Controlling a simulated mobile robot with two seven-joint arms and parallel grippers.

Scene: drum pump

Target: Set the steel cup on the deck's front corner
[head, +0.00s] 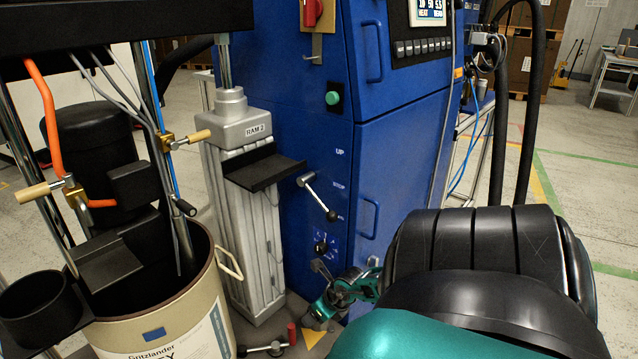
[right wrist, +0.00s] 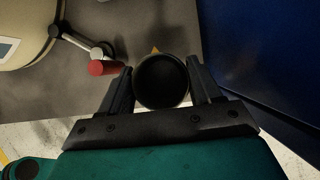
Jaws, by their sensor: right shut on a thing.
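My right gripper (right wrist: 161,88) is shut on the steel cup (right wrist: 162,82), with one finger on each side of its wall. In the right wrist view I look into the cup's dark round mouth. The grey deck (right wrist: 155,20) lies below, with a yellow corner mark (right wrist: 155,49) just beyond the cup. I cannot tell whether the cup's base touches the deck. In the head view my right gripper (head: 320,309) is low by the deck's front corner, near the yellow mark (head: 313,341); I cannot make out the cup there. My left gripper is not in view.
A red-handled lever (head: 292,333) lies low on the deck left of my gripper. The drum (head: 165,325) stands at left and the ram column (head: 250,210) behind. The blue cabinet (head: 400,180) rises close on the right. Pale floor shows past the deck's edge.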

